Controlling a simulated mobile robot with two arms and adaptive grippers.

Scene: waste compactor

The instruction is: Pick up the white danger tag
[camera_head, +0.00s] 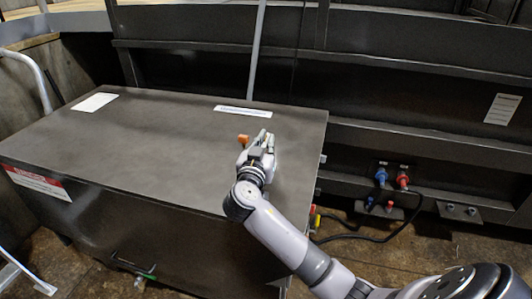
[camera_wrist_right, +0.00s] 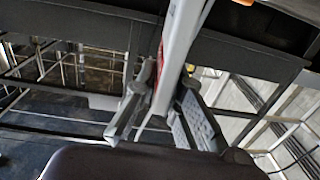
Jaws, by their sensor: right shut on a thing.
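My right gripper (camera_head: 264,139) is above the right part of the dark cabinet top. In the right wrist view its two fingers (camera_wrist_right: 163,92) are closed on the white danger tag (camera_wrist_right: 181,40), a narrow white strip with some red along its left edge. The tag runs up and away from between the fingers. In the head view the tag is hard to make out at the fingertips, mostly hidden by the gripper. My left gripper is not in view.
The dark cabinet (camera_head: 150,140) has a white sheet (camera_head: 95,102), a white label strip (camera_head: 243,111) and a red-and-white sign (camera_head: 36,183). A small orange part (camera_head: 243,138) shows beside the gripper. Blue (camera_head: 381,176) and red (camera_head: 403,178) plugs with black cables are at the right.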

